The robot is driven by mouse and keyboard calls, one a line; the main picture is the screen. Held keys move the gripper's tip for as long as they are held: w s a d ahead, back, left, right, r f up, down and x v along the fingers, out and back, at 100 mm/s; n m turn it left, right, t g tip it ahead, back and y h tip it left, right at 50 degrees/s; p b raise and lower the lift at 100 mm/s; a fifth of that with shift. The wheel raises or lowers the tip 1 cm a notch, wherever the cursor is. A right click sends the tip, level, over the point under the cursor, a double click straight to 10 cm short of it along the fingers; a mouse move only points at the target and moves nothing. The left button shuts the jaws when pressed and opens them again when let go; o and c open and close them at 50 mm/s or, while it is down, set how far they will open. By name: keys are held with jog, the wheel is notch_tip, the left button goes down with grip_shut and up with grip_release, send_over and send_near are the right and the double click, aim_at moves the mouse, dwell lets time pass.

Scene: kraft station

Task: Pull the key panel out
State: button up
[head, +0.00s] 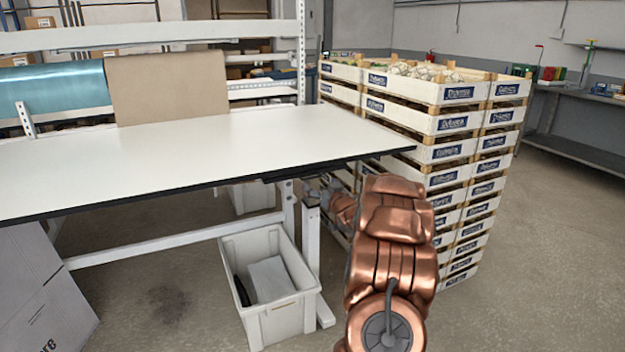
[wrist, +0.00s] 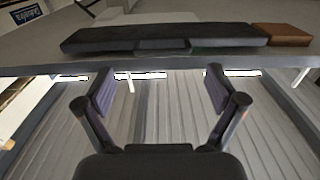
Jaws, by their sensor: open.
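The key panel looks to be the long dark flat piece (wrist: 210,33) under the table in the wrist view. It has a small recessed grip at the middle of its front edge. In the head view, a dark strip (head: 290,174) shows below the table's front edge near the right corner. My gripper (wrist: 160,90) is open and empty, its two fingers spread wide, facing the panel's front with a gap between.
The white table (head: 220,150) has a black front edge and a clear top. A grey bin (head: 270,325) with papers stands below, beside a white table leg (head: 311,250). Stacked white crates (head: 440,125) stand close on the right. A brown block (wrist: 283,35) sits beside the panel.

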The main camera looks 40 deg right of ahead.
aim_at(313, 177)
jog(key=shift+p+x, duration=0.3)
jog(key=shift+x, duration=2.7)
jog(key=shift+c, duration=0.3)
jog(key=c, duration=1.4)
jog(key=shift+s, duration=0.1)
